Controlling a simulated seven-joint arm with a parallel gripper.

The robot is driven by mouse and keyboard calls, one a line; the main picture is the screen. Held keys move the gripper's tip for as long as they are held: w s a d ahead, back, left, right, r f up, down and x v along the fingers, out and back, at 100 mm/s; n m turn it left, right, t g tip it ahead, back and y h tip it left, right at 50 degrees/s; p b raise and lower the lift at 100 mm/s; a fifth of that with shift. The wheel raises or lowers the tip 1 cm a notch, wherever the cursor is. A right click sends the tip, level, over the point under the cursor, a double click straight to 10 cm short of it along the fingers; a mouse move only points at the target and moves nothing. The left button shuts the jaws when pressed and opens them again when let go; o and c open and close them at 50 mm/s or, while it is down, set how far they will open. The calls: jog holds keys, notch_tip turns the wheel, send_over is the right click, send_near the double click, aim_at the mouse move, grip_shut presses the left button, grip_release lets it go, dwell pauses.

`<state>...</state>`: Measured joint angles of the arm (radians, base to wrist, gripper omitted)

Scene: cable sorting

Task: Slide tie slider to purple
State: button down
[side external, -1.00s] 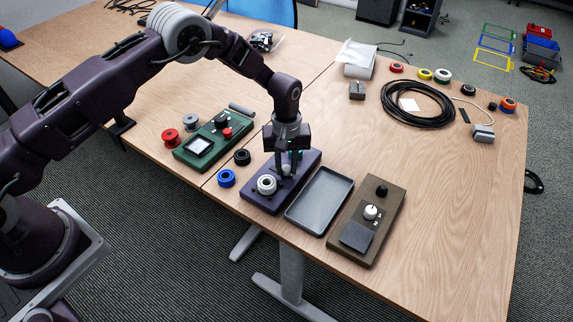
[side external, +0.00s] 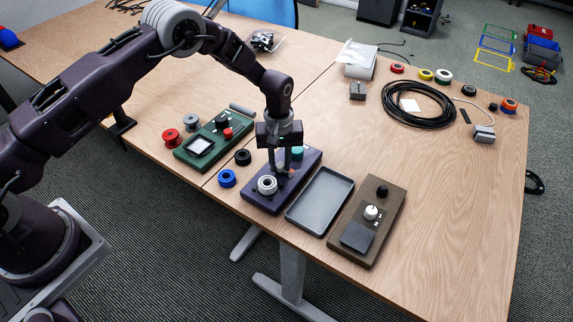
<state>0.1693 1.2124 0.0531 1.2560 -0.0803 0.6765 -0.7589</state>
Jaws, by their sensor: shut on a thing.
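A purple panel (side external: 257,199) lies near the table's front edge. It carries a white round knob or ring (side external: 267,185) near its front end and a teal round piece (side external: 297,153) near its back. My gripper (side external: 279,171) points down over the middle of the panel, just behind the white ring. Its fingers are shut on a small part there, which looks like the tie slider. The fingers largely hide that part, so its exact position and any purple mark cannot be made out.
A green panel (side external: 215,140) lies to the left, with blue (side external: 227,178) and black (side external: 243,157) spools between. A grey tray (side external: 320,199) is close on the right, then a brown panel (side external: 384,210). A black cable coil (side external: 418,122) lies farther back.

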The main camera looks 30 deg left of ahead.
jog(key=shift+a+r, duration=0.1)
jog(key=shift+a, duration=0.85)
jog(key=c, duration=1.2)
grip_release()
jog(key=shift+o, duration=0.2)
notch_tip(320, 180, up, 7)
jog(key=shift+r, duration=0.1)
